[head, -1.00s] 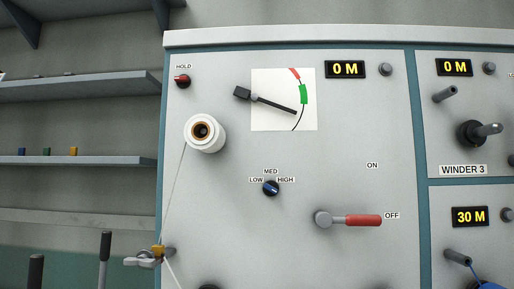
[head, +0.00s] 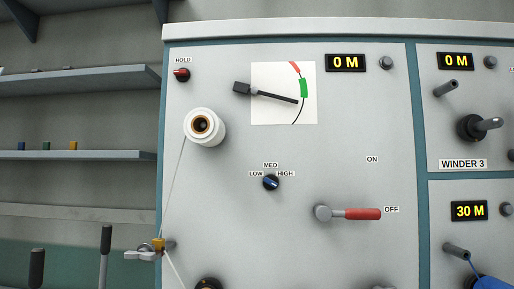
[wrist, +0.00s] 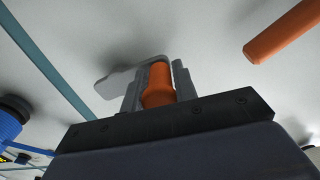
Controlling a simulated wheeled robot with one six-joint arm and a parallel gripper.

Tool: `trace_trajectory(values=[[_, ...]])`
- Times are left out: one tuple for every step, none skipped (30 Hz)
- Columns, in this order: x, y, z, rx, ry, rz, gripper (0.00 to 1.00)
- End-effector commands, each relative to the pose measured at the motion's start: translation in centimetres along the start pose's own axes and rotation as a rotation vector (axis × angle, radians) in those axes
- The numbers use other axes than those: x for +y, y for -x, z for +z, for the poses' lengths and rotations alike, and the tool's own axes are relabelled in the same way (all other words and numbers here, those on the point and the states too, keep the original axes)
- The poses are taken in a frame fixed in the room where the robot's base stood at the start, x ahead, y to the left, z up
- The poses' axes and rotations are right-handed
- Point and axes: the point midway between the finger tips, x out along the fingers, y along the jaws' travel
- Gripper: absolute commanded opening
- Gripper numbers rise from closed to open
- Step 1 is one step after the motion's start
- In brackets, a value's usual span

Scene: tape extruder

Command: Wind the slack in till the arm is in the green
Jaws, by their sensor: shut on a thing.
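In the head view the dark dancer arm (head: 270,95) points right across a white gauge plate (head: 275,112). Its tip is just below the green band (head: 304,88), and a red band (head: 294,66) lies above the green. A white roll (head: 205,127) has a thin strand running down to a brass guide (head: 158,244). In the wrist view my gripper (wrist: 158,84) is shut on an orange crank knob (wrist: 157,88), with a grey crank arm (wrist: 115,84) beside it. My gripper is not seen in the head view.
The red-handled lever (head: 355,213) points right at OFF. The speed knob (head: 271,182) and the HOLD switch (head: 181,74) are on the same panel. The counter (head: 345,62) reads 0 M. An orange rod (wrist: 283,32) stands to the right of my gripper in the wrist view.

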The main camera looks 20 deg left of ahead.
Motion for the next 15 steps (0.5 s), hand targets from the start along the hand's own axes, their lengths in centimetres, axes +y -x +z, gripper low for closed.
trace_trajectory(values=[[0.0,0.0,-0.1,0.003,0.000,0.000,0.00],[0.0,0.0,-0.1,0.003,0.000,0.000,0.00],[0.0,0.0,-0.2,0.003,0.000,0.000,0.00],[0.0,0.0,-0.3,0.003,0.000,0.000,0.00],[0.0,0.0,-0.4,0.004,0.000,0.000,0.00],[0.0,0.0,-0.6,0.004,0.000,0.000,0.00],[0.0,0.0,-0.9,0.004,0.000,0.000,0.00],[0.1,0.0,-1.1,0.004,0.000,0.000,0.00],[0.1,0.0,-1.4,0.004,0.001,0.000,0.00],[0.1,0.0,-1.7,0.004,0.001,0.000,0.00],[0.1,0.0,-1.9,0.004,0.001,0.000,0.00],[0.1,0.0,-2.1,0.003,0.001,0.001,0.00],[0.1,0.0,-2.2,0.003,0.001,0.001,0.00],[0.1,0.0,-2.3,0.003,0.001,0.001,0.00],[0.1,0.0,-2.3,0.002,0.001,0.001,0.00]])
